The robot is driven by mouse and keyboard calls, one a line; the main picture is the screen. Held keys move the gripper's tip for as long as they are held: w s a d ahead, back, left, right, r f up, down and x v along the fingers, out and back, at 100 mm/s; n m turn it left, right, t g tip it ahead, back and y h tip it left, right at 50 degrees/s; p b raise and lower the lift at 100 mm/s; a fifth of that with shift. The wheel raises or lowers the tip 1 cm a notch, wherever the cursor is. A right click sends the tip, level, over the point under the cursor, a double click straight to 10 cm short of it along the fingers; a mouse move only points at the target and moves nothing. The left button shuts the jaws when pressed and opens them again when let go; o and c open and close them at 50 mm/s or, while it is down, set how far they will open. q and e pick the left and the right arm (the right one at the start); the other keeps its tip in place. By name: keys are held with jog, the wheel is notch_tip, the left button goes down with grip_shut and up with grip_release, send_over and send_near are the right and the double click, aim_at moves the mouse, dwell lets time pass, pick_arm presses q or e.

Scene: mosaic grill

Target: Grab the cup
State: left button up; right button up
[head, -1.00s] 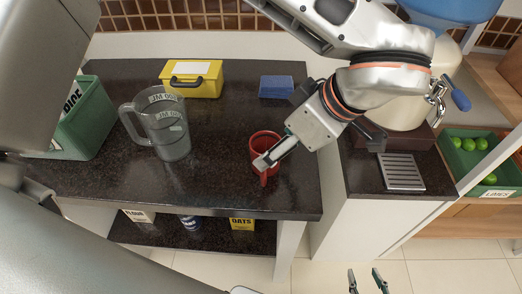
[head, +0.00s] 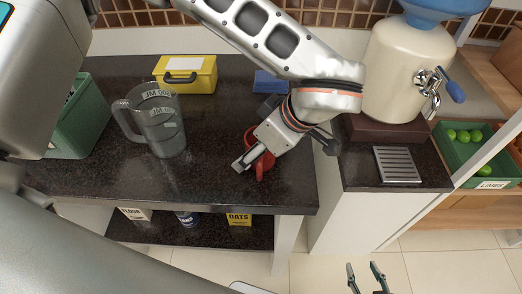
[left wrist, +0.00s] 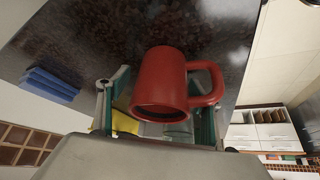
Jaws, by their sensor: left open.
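The red cup (head: 257,142) stands near the front edge of the dark counter, partly hidden by my left gripper (head: 254,158). Its handle points to the counter's front. In the left wrist view the cup (left wrist: 160,80) fills the middle, with its handle to the right. My left gripper's green-padded fingers (left wrist: 158,104) are apart, one on each side of the cup. I cannot tell whether either finger touches it. My right gripper (head: 363,268) is open and empty at the bottom of the head view, over the floor, away from the cup.
A clear pitcher (head: 164,128), a yellow box (head: 186,76), a blue block (head: 270,82) and a green bin (head: 82,118) stand on the counter (head: 215,125). A drink dispenser (head: 393,75) and a drip grate (head: 398,163) are to the right. The counter between pitcher and cup is clear.

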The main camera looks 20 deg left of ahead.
pick_arm(q)
jog(key=c, duration=1.4)
jog(key=shift+o, duration=0.2)
jog(key=shift+r, duration=0.2)
